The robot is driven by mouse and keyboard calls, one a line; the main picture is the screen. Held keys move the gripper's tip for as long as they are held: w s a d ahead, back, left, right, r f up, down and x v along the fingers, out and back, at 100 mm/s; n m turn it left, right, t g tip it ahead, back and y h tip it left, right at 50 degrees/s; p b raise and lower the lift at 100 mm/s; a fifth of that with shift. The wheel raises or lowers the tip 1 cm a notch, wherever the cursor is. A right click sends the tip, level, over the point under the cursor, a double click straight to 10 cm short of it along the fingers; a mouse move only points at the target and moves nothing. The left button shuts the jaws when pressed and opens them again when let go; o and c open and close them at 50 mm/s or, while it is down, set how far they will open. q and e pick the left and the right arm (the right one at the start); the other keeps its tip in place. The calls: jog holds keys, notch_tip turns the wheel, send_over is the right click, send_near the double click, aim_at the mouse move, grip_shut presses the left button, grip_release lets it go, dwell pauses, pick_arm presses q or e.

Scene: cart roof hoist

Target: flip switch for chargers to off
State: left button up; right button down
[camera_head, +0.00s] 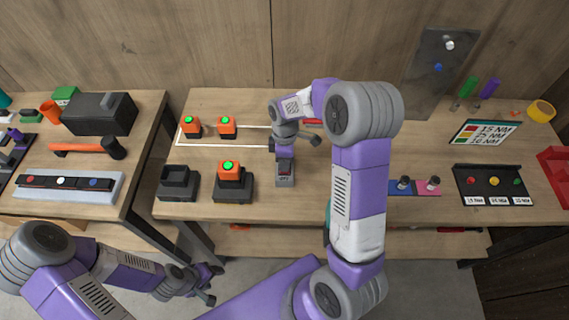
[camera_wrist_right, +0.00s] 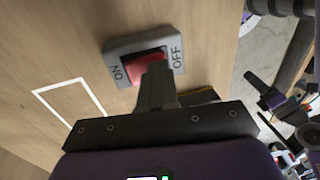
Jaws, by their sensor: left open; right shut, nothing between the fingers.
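The charger switch (camera_head: 285,180) is a small grey box near the table's front edge. The right wrist view shows its grey plate (camera_wrist_right: 116,54) and red rocker (camera_wrist_right: 133,74), marked ON at left and OFF at right. My right gripper (camera_head: 285,157) is shut and empty over it. Its fingertips (camera_wrist_right: 156,68) overlap the rocker's OFF side; contact and rocker tilt are unclear. One charger (camera_head: 233,196) holds an orange battery (camera_head: 230,173) with a green light; the charger (camera_head: 178,188) to its left is empty. My left gripper (camera_head: 211,284) is open and low, in front of the table.
Two orange batteries (camera_head: 190,127) (camera_head: 227,128) stand behind the chargers in a white outline (camera_head: 203,145). Blue and pink pads (camera_head: 402,188) and a black tray (camera_head: 494,186) lie right. A second table with tools (camera_head: 75,188) stands left, across a gap.

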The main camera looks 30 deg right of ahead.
notch_tip(320, 180, up, 7)
jog(key=p, duration=0.5)
jog(key=shift+w+d+f, duration=0.15)
jog(key=shift+w+d, duration=0.15)
jog(key=shift+w, duration=0.15)
